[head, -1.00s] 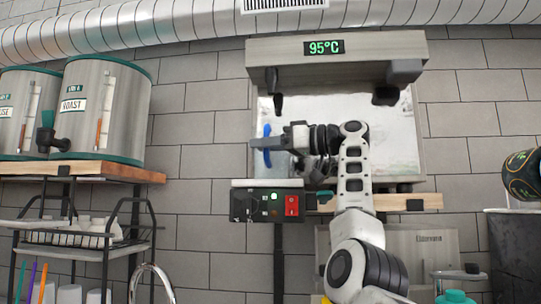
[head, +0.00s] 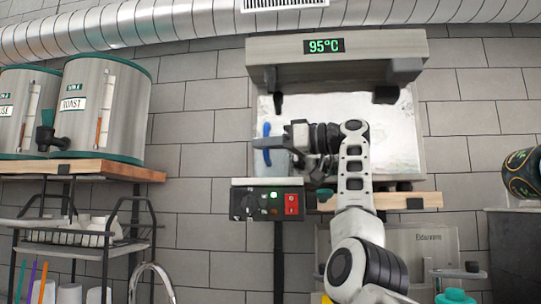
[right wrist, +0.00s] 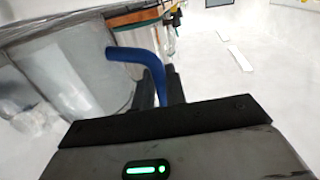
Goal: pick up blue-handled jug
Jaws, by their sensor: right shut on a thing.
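The blue handle (head: 267,156) of the jug shows upright in the head view, in front of the steel panel of the machine. Part of the jug's greyish body (head: 279,164) shows beside it, partly hidden by my right gripper (head: 264,144). In the right wrist view the blue handle (right wrist: 137,56) curves from the jug's shiny body (right wrist: 85,72) down between the dark fingers of my right gripper (right wrist: 161,88). The fingers are shut on the handle. The base of the jug is hidden. My left gripper is not in view.
The machine's overhanging hood (head: 335,56) with a 95°C display is above the jug. A control box (head: 267,203) with a red switch is just below. A wooden shelf (head: 395,202) runs to the right. Steel urns (head: 103,108) stand at far left.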

